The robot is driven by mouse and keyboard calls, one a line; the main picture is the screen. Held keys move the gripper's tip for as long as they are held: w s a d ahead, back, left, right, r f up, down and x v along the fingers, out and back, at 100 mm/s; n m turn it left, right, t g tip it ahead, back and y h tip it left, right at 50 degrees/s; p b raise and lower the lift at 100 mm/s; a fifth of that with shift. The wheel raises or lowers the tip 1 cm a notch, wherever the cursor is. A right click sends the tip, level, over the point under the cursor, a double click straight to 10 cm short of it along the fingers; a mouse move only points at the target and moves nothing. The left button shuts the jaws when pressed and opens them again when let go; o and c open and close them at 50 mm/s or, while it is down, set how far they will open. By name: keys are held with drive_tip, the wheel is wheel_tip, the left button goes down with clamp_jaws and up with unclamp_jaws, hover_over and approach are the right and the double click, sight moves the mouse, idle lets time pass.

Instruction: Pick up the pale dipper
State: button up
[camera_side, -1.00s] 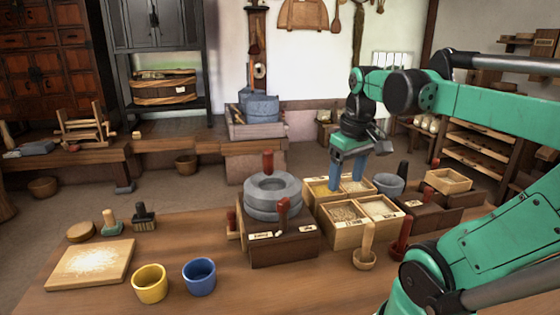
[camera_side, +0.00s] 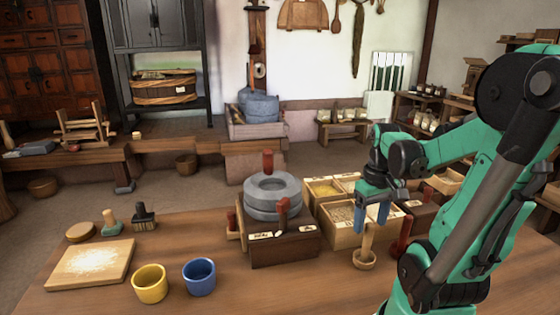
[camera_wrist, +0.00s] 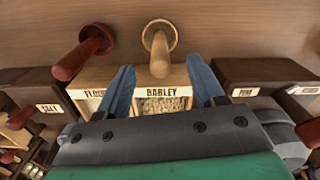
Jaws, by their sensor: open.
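The pale dipper (camera_side: 365,250) stands upright on the table in front of the grain boxes, its light wooden handle pointing up from a round cup. My gripper (camera_side: 371,218) is open, with its blue fingers pointing down around the level of the handle's top. In the wrist view the pale dipper (camera_wrist: 159,45) shows its handle end in the gap between the two fingertips of my gripper (camera_wrist: 160,64). I cannot tell whether either finger touches the handle.
A dark red dipper (camera_side: 401,243) stands close on the right; it also shows in the wrist view (camera_wrist: 82,54). The box labelled barley (camera_wrist: 160,91) is right behind. A stone quern (camera_side: 272,197), yellow cup (camera_side: 150,285) and blue cup (camera_side: 199,278) stand left. The front table is clear.

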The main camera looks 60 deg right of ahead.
hover_over(363, 262)
drive_tip(key=shift+w+d+f, duration=0.1)
drive_tip(key=shift+d+f, duration=0.1)
drive_tip(key=shift+f, duration=0.85)
drive_tip(key=shift+d+f, duration=0.2)
drive_tip(key=shift+f, duration=0.85)
drive_tip(key=shift+c, duration=0.2)
clamp_jaws()
